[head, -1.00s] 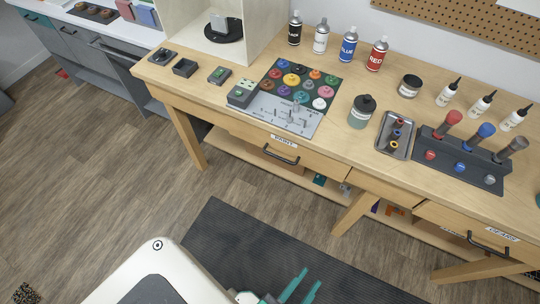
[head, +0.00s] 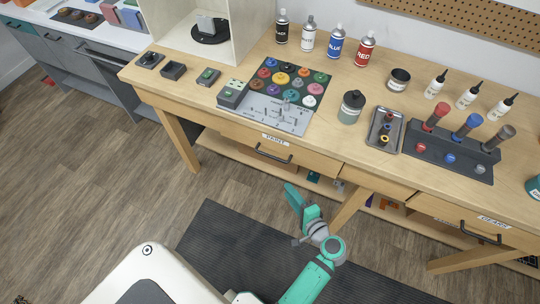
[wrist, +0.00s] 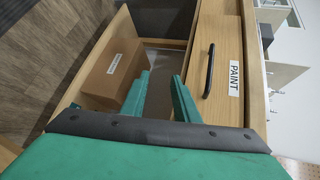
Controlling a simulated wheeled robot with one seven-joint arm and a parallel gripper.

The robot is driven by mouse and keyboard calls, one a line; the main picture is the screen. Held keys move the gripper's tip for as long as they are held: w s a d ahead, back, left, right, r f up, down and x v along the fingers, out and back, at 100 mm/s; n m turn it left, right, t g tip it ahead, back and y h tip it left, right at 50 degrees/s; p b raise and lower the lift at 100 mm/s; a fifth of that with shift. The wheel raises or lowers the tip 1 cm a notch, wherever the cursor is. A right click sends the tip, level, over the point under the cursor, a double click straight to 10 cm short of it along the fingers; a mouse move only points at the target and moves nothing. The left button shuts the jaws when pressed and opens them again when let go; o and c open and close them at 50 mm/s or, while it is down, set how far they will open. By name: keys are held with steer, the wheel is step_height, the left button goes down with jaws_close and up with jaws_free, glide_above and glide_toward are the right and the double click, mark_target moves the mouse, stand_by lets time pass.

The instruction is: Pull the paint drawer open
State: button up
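The paint drawer (head: 240,135) is a light wood front under the workbench top, with a white PAINT label and a black bar handle (head: 273,153). It looks shut, flush with the bench. In the wrist view the drawer front (wrist: 222,35) stands at the right, with its handle (wrist: 209,71) and PAINT label (wrist: 234,78). My gripper (head: 291,189) is below and in front of the handle in the head view. In the wrist view my gripper (wrist: 161,84) has two teal fingers apart with nothing between them. The handle is to the right of both fingers, not touched.
A cardboard box (wrist: 113,72) sits on the lower shelf beneath the drawer. A bench leg (head: 350,207) stands right of my gripper. The gears drawer (head: 465,225) is farther right. Paint pots, bottles and tools stand on the bench top (head: 215,125). The floor in front is open.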

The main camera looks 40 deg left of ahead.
mark_target(270, 156)
steer(key=w+a+r+n+g+y, duration=0.2)
steer(key=w+a+r+g+y, duration=0.15)
steer(key=r, duration=0.45)
steer(key=a, duration=0.6)
steer(key=w+a, duration=0.1)
steer(key=a, duration=0.2)
steer(key=shift+w+a+f, duration=0.1)
steer(key=shift+a+f, duration=0.25)
jaws_close()
